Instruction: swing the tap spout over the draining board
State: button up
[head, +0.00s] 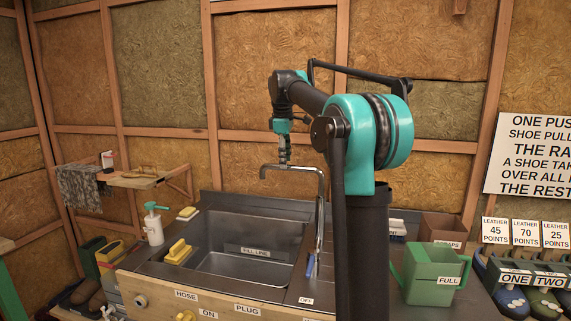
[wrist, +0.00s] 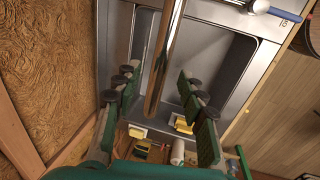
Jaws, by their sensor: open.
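The steel tap spout (head: 292,169) reaches left from its upright pipe over the sink basin (head: 230,235). The draining board (head: 322,287) is the steel surface right of the basin, partly hidden by my arm. My gripper (head: 284,157) points down at the spout's horizontal part. In the wrist view, my gripper (wrist: 157,82) is open, with the spout (wrist: 167,55) running between its fingers. A gap shows on both sides of the tube, and I see no clear contact. The tap's blue lever (head: 311,266) is low by the pipe's foot.
A soap bottle (head: 153,226) and yellow sponges (head: 178,251) sit at the sink's left side. A green jug (head: 431,272) marked FULL and a brown box (head: 442,228) stand at the right. An insulation-panelled wall (head: 270,75) rises close behind the sink.

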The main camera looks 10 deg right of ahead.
jog(key=shift+w+d+f, duration=0.1)
jog(key=shift+w+f, duration=0.1)
jog(key=shift+f, duration=0.8)
grip_shut()
